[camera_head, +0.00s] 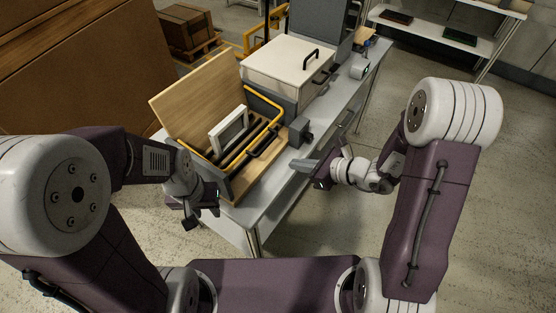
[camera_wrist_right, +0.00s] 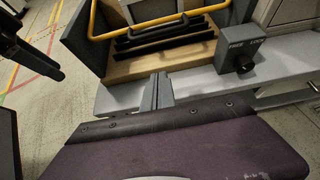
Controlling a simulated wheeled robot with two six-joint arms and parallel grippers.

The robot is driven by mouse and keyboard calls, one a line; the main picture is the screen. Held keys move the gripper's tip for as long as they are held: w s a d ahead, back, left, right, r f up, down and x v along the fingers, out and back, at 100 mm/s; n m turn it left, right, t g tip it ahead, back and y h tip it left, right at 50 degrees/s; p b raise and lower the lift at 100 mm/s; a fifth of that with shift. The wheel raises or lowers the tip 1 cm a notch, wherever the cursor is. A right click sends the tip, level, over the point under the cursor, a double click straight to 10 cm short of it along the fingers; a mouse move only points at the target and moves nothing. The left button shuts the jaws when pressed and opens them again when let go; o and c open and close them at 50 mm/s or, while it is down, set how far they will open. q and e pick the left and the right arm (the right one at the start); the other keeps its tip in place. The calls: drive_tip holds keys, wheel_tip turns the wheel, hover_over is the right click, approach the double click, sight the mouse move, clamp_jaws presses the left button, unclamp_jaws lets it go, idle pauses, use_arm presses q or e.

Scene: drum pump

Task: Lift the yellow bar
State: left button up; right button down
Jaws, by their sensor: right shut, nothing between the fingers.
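The yellow bar (camera_head: 270,122) is a bent tube over a wooden fixture (camera_head: 262,175) on the bench. It also shows at the top of the right wrist view (camera_wrist_right: 150,31), above several black bars (camera_wrist_right: 165,37). My right gripper (camera_head: 299,165) is shut and empty. It is at the near right side of the fixture, below and apart from the yellow bar. Its closed fingers show in the right wrist view (camera_wrist_right: 157,92). My left gripper (camera_head: 202,219) is at the fixture's front left, apart from the bar. I cannot tell whether its jaws are open.
A dark box with a knob, marked FREE and LOCK (camera_wrist_right: 238,52), stands right of the bar. A white panel (camera_head: 229,131) stands inside the fixture, with a tall wooden board (camera_head: 195,95) behind. A handled light box (camera_head: 288,65) is farther back. The grey bench edge (camera_head: 240,215) is close in front.

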drive_tip(key=x, duration=0.9)
drive_tip(key=shift+a+f+b, duration=0.15)
drive_tip(key=shift+a+b, duration=0.1)
drive_tip(key=shift+b, duration=0.05)
drive_tip(key=r, duration=0.1)
drive_tip(key=r+p, duration=0.2)
drive_tip(key=r, duration=0.1)
drive_tip(key=shift+w+a, duration=0.4)
drive_tip(key=shift+f, duration=0.1)
